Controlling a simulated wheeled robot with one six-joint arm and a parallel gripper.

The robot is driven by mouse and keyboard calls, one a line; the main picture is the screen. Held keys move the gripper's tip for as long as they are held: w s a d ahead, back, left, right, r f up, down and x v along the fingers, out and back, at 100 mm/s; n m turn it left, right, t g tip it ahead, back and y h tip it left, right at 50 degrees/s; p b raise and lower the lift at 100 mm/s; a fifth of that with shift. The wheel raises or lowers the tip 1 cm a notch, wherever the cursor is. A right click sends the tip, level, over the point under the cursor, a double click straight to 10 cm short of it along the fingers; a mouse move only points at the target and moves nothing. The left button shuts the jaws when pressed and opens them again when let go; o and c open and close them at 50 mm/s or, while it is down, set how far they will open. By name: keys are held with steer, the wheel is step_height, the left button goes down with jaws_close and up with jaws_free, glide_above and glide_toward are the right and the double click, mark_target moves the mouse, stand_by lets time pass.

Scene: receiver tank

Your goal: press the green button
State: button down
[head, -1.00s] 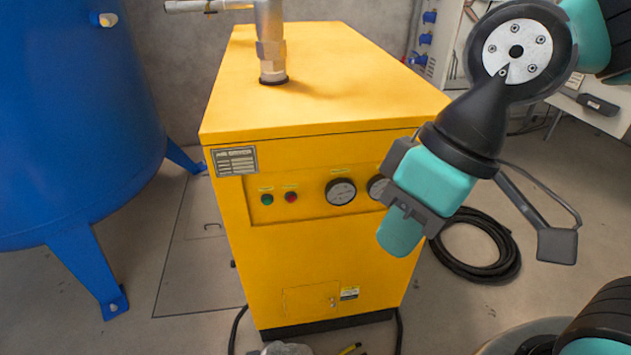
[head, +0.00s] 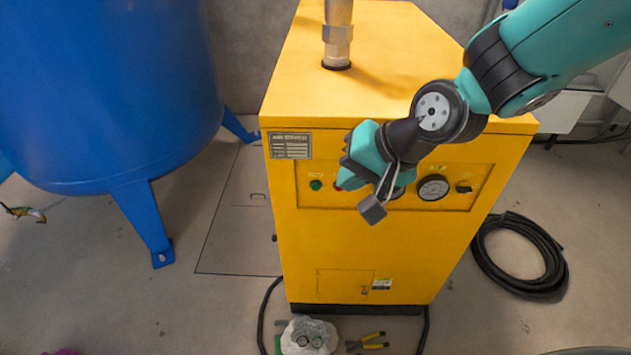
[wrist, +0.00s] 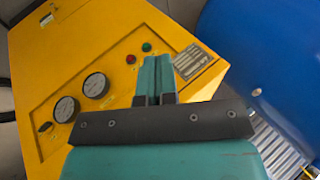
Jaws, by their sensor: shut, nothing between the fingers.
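The green button (head: 316,185) is on the front panel of the yellow cabinet (head: 345,240), below and right of the nameplate. It also shows in the wrist view (wrist: 146,47), just beyond and slightly left of my fingertips. The red button (head: 338,188) is right of it in the head view, partly hidden by my gripper. My gripper (head: 344,179) is shut and empty, in front of the panel close to both buttons. Its shut fingers also show in the wrist view (wrist: 157,62). I cannot tell the exact gap to the panel; no contact with the green button is visible.
Gauges (head: 433,187) and a black switch (head: 464,188) sit right of the buttons. A blue tank (head: 110,90) stands at left. A coiled black hose (head: 520,255) lies at right. Pliers (head: 367,342) and a whitish lump (head: 309,335) lie on the floor in front.

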mark_target(316, 187)
steer(key=w+a+f+m+t+y+p, duration=0.1)
steer(key=w+a+f+m+t, duration=0.15)
steer(key=f, duration=0.25)
steer(key=w+a+f+m+t+p, duration=0.1)
steer(key=w+a+f+m+p, duration=0.15)
steer(key=w+f+m, duration=0.2)
step_height(316, 187, down, 11)
steer(key=s+m+t+p, duration=0.1)
steer(key=m+t, duration=0.2)
steer(key=m, duration=0.2)
steer(key=shift+s+a+m+y, duration=0.15)
steer(key=shift+a+m+y, duration=0.15)
steer(key=shift+a, duration=0.1)
steer(key=shift+f, duration=0.1)
steer(key=w+b, duration=0.6)
steer(key=w, duration=0.2)
steer(key=shift+w+d, duration=0.15)
steer(key=shift+w, duration=0.25)
steer(key=shift+w, duration=0.15)
stand_by(0.4)
steer(key=shift+w+b, duration=0.3)
